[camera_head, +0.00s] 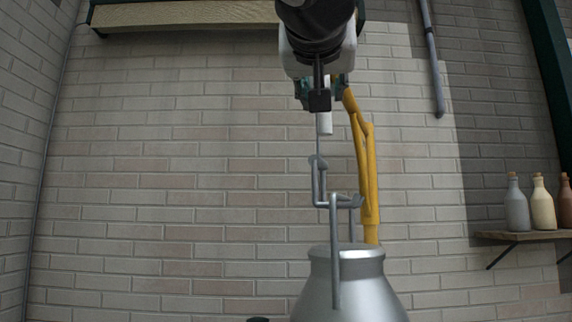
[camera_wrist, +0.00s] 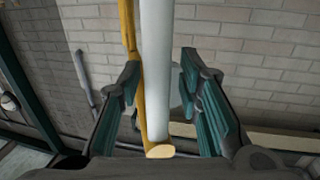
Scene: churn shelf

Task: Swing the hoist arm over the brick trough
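The yellow hoist arm (camera_head: 367,170) rises behind a metal churn and bends up toward my gripper (camera_head: 324,92). A white round bar (camera_head: 325,123) hangs just below the gripper. In the wrist view, this white bar (camera_wrist: 156,70) runs between the two teal fingers of my gripper (camera_wrist: 160,62), with the yellow arm (camera_wrist: 130,30) beside and behind it. The fingers stand apart, with a visible gap at least on the right of the bar. The silver churn (camera_head: 352,285) hangs or stands under a grey hook and bail (camera_head: 335,203). No brick trough is in view.
A wooden shelf (camera_head: 535,237) with several bottles (camera_head: 543,204) is on the right wall. A grey pipe (camera_head: 433,60) hangs at the upper right, and a wooden beam (camera_head: 185,13) crosses the upper left. The space left of the churn looks clear before the brick wall.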

